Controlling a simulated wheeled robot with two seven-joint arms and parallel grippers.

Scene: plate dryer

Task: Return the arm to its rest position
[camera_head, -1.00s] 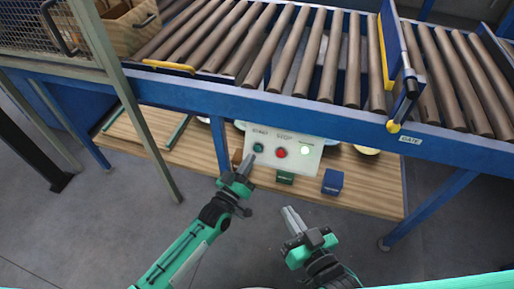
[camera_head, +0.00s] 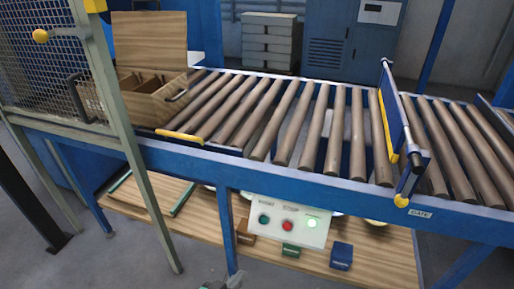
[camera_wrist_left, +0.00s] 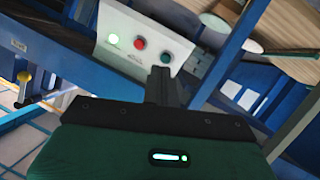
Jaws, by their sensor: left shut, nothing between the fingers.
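My left gripper (camera_head: 235,279) just shows at the bottom edge of the head view, below the control panel and apart from it. Its fingers (camera_wrist_left: 160,76) are together and empty in the left wrist view. The rest of my left arm is out of the head view. My right gripper is not in view. The white control panel (camera_head: 262,207) has a dark green button (camera_head: 264,219), a red button (camera_head: 288,226) and a lit green lamp (camera_head: 312,223). The panel also shows in the left wrist view (camera_wrist_left: 118,29).
A blue roller conveyor (camera_head: 310,185) spans the view, with a raised gate (camera_head: 397,130) at right. An open wooden box (camera_head: 150,105) stands on its left by a mesh guard (camera_head: 45,70). A wooden shelf (camera_head: 140,205) lies underneath, with small blocks including a blue one (camera_head: 341,257).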

